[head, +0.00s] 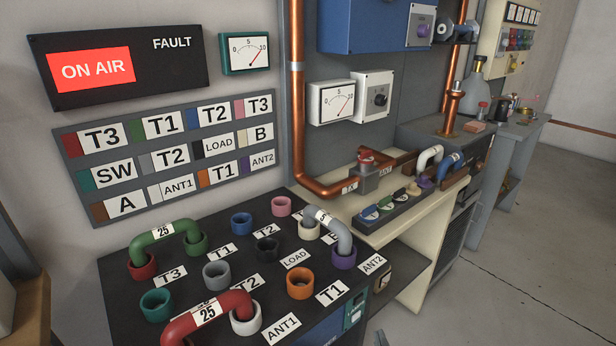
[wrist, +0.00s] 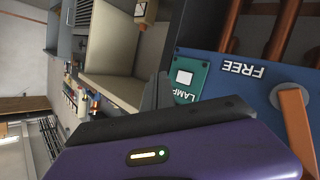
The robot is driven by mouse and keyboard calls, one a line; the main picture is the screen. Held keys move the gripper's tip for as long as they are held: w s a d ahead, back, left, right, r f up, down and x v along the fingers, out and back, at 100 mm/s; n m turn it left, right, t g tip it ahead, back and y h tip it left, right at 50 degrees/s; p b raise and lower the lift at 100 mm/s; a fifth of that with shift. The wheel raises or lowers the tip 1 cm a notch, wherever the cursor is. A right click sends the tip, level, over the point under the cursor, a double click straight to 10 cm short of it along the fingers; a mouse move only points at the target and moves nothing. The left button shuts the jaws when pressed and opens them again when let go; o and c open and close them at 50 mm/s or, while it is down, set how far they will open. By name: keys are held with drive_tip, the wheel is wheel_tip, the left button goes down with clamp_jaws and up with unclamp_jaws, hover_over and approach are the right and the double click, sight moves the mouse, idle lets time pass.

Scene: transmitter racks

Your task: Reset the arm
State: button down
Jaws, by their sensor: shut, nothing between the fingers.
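My gripper (wrist: 158,90) shows in the wrist view as grey fingers rising past the dark edge of its purple housing. The fingers are together and hold nothing. The housing has a small lit strip. A blue panel marked FREE (wrist: 240,85) and a teal plate marked LAMP (wrist: 190,78) are close by on the right in the wrist view. I cannot tell whether the fingers touch them. In the head view only a small grey tip shows at the bottom edge; most of my arm is out of sight there.
The black patch panel (head: 189,255) carries several coloured sockets. A green link (head: 165,232), a red link (head: 207,312) and a grey link (head: 328,226) are on it. A cream bench (head: 420,215) with a dark tray stands to its right. The floor (head: 520,250) at right is clear.

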drive_tip(key=s+r+m+p, duration=0.1)
drive_tip(key=s+r, duration=0.6)
drive_tip(key=s, duration=0.7)
drive_tip(key=s+r+m+y+p, duration=0.1)
drive_tip(key=s+r, duration=0.5)
drive_tip(key=s, duration=0.7)
drive_tip(key=s+r+m+p, duration=0.2)
drive_tip(key=s+r, duration=0.5)
drive_tip(key=s, duration=0.7)
drive_tip(key=shift+s+r+y, duration=0.3)
drive_tip(key=shift+s, duration=0.05)
